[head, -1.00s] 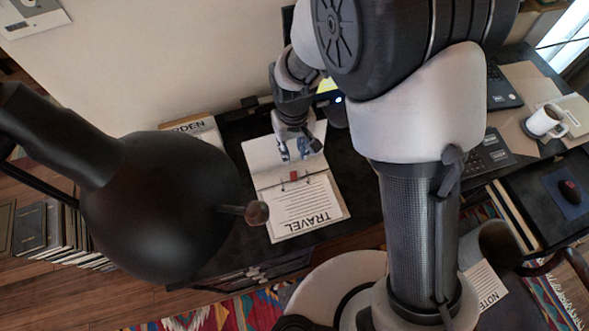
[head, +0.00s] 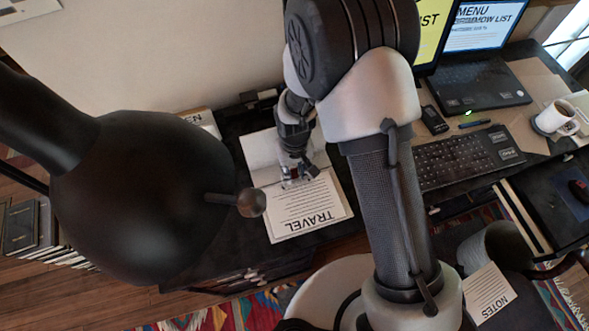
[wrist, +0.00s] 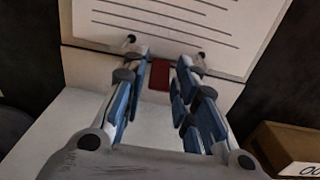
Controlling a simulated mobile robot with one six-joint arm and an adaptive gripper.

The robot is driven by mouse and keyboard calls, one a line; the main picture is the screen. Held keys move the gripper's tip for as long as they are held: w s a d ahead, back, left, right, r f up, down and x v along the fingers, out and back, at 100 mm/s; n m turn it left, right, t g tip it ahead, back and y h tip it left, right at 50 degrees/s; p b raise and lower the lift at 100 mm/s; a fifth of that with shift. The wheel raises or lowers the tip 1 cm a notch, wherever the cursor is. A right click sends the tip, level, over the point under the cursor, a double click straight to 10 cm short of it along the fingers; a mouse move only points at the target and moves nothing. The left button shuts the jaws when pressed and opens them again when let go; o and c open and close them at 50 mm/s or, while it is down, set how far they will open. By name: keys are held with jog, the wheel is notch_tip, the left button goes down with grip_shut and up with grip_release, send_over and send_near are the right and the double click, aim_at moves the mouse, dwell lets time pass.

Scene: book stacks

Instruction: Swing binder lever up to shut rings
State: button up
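The open binder (head: 262,152) lies on the dark desk, with a printed TRAVEL sheet (head: 305,212) on its near side. In the wrist view the sheet (wrist: 190,25) is at the top, with two small dark ring posts at its edge. A red lever (wrist: 160,75) sits at the binder's spine between the ring posts. My gripper (wrist: 162,68) is open, with its blue-padded fingers on either side of the lever and a gap visible around it. In the head view my gripper (head: 298,175) is low over the spine and hides most of the lever and rings.
A large black lamp (head: 150,200) fills the left foreground. A keyboard (head: 455,160), laptop (head: 480,85) and white mug (head: 557,118) stand to the right. A brown box (wrist: 285,145) is at the lower right in the wrist view.

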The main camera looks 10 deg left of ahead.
jog(key=shift+c, duration=0.4)
grip_shut()
jog(key=shift+s, duration=0.1)
jog(key=shift+s+d+f+t+y+b, duration=0.1)
jog(key=shift+s+d+t+y+b, duration=0.25)
jog(key=shift+t+b, duration=0.3)
jog(key=shift+s+t+y, duration=0.15)
jog(key=shift+t+y, duration=0.3)
jog(key=shift+t, duration=0.2)
